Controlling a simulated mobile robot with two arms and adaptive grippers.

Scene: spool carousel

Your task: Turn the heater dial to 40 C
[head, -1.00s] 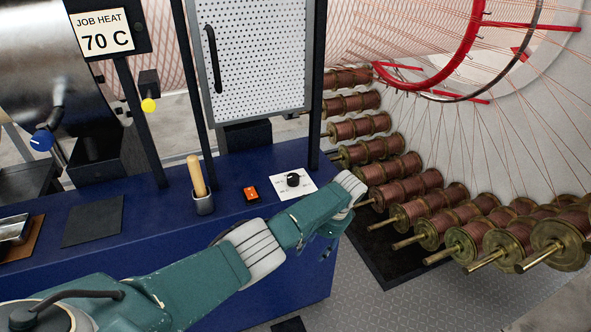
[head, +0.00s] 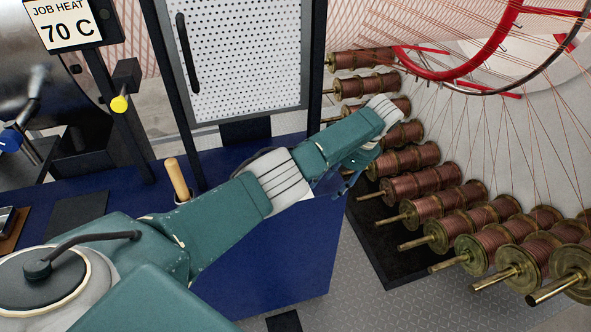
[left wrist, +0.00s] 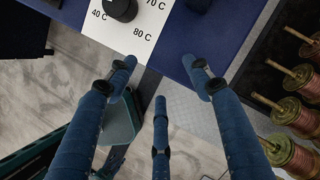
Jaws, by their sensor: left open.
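The heater dial (left wrist: 122,8) is a black round knob at the top of the left wrist view, partly cut by the edge. It sits on a white scale card (left wrist: 143,40) marked 40 C, 70 C and 80 C. I cannot tell where its pointer stands. In the head view my arm hides the dial. My left gripper (head: 352,178) is open and empty at the right end of the blue bench. In the left wrist view its spread fingers (left wrist: 160,82) are apart from the dial, which lies beyond them. My right gripper is not seen.
A sign (head: 68,25) reads JOB HEAT 70 C. A wooden-handled tool (head: 177,180) stands on the blue bench (head: 250,270) beside my arm. Copper spools (head: 415,185) stand in a curved row close right of my gripper. A perforated panel (head: 245,60) rises behind.

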